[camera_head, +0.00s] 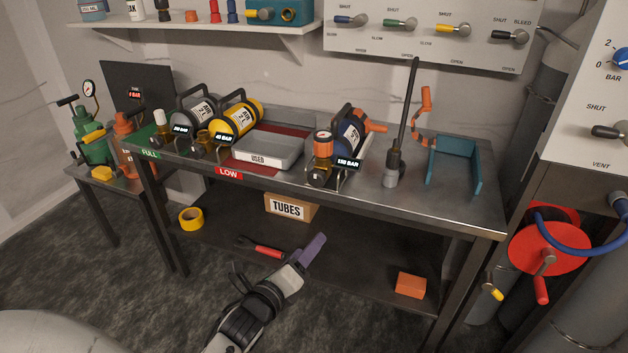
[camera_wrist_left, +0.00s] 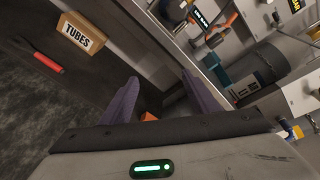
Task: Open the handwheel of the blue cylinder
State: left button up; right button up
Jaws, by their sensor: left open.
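The blue cylinder (camera_head: 352,136) lies on the bench top, with a black handle over it and a white label. A 150 BAR sign (camera_head: 348,162) stands beside the valve. In the left wrist view the blue cylinder (camera_wrist_left: 199,19) is at the top, partly cut off. My left gripper (camera_head: 313,247) has purple fingers, is open and empty, and is below and in front of the bench top, apart from the cylinder. My right gripper is out of view.
A grey USED tray (camera_head: 268,165) lies left of the blue cylinder, with yellow (camera_head: 236,118) and grey (camera_head: 196,108) cylinders beyond. A dark upright lever (camera_head: 405,120) and a teal bracket (camera_head: 455,172) stand to the right. The bench's front edge lies between gripper and cylinder.

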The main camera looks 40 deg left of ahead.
aim_at(315, 181)
pick_arm(q)
jog(key=w+a+r+m+t+y, duration=0.2)
jog(key=w+a+r+m, duration=0.25)
jog(key=r+m, duration=0.3)
jog(key=x, duration=1)
jog(key=shift+a, duration=0.2)
jog(key=c, duration=1)
